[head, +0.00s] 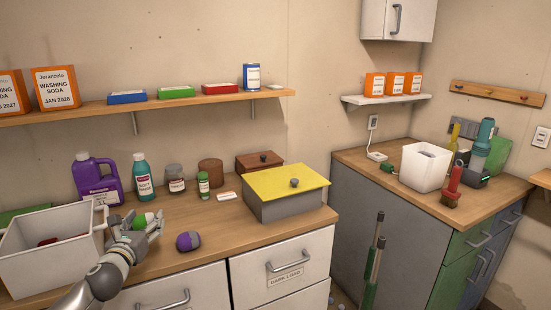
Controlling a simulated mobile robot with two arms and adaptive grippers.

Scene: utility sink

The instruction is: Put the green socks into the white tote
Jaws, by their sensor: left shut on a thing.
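The green socks (143,220), a small rolled bundle, are between the fingers of my left gripper (145,227), which is shut on them. The fingers partly hide the bundle. They are over the left part of the wooden counter, just right of a white open-topped tote (48,273). The tote stands at the left edge of the view with something dark red inside, and part of its floor is hidden by its wall. My right gripper is not in view.
A purple and grey rolled bundle (188,241) lies on the counter right of my left gripper. Behind stand a purple jug (97,180), a teal bottle (142,178) and jars. A grey box with a yellow lid (285,182) is further right. Another white bin (425,167) stands on the far counter.

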